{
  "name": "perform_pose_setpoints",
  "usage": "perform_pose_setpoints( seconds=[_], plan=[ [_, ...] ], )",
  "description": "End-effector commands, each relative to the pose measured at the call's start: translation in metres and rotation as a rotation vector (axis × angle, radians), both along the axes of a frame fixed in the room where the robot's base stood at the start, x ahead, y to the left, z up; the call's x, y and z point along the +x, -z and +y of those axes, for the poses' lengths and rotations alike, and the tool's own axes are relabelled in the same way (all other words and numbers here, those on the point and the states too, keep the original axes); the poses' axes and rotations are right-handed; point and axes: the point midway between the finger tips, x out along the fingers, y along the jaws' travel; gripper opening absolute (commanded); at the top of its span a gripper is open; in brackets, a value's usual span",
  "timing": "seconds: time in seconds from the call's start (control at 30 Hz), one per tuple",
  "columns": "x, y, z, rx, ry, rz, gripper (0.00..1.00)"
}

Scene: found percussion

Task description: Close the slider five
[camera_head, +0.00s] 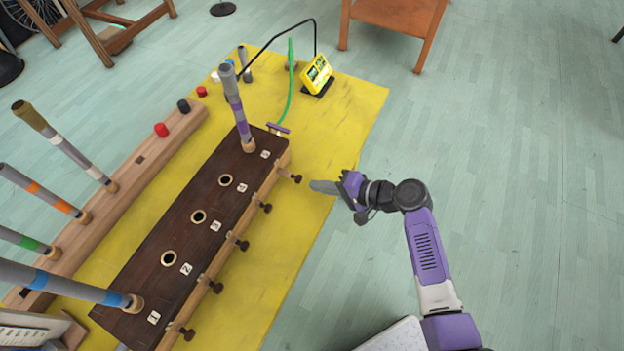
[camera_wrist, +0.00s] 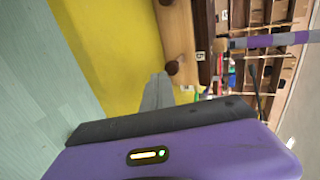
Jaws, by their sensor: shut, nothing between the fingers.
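A dark wooden box (camera_head: 150,262) has a row of holes labelled 1 to 5 and dark-knobbed sliders along its right side. The slider five knob (camera_head: 295,178) sticks out from the side near label 5, at the box's far end. In the wrist view the slider five knob (camera_wrist: 172,68) is just beyond my fingertips, beside label 5 (camera_wrist: 200,57). My gripper (camera_head: 316,186) is shut and empty, a little to the right of the knob, pointing at it. A small gap seems to separate them; contact cannot be told.
A grey-purple tube (camera_head: 238,107) stands in hole 5 and a blue-banded tube (camera_head: 70,288) in hole 1. The slider four knob (camera_head: 266,208) is nearby. A yellow sign (camera_head: 316,75) stands on the yellow mat (camera_head: 345,115). Floor to the right is clear.

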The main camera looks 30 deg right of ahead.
Motion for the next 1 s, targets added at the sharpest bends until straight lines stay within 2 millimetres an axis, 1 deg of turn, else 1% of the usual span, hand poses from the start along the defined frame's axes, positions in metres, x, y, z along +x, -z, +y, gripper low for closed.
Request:
perform_pose_setpoints(
  seconds=[0.1,0.2,0.67,0.77,0.9,1.0],
  plan=[
    [0.011,-0.003,0.009,0.000,-0.002,0.000,0.00],
    [0.017,-0.003,0.012,0.000,0.000,0.000,0.00],
    [0.021,-0.002,0.015,0.000,0.000,0.000,0.00],
    [0.029,-0.001,0.022,0.000,-0.002,0.000,0.00],
    [0.047,-0.001,0.034,-0.002,-0.002,-0.001,0.00],
    [0.051,-0.002,0.038,-0.001,0.000,-0.001,0.00]
  ],
)
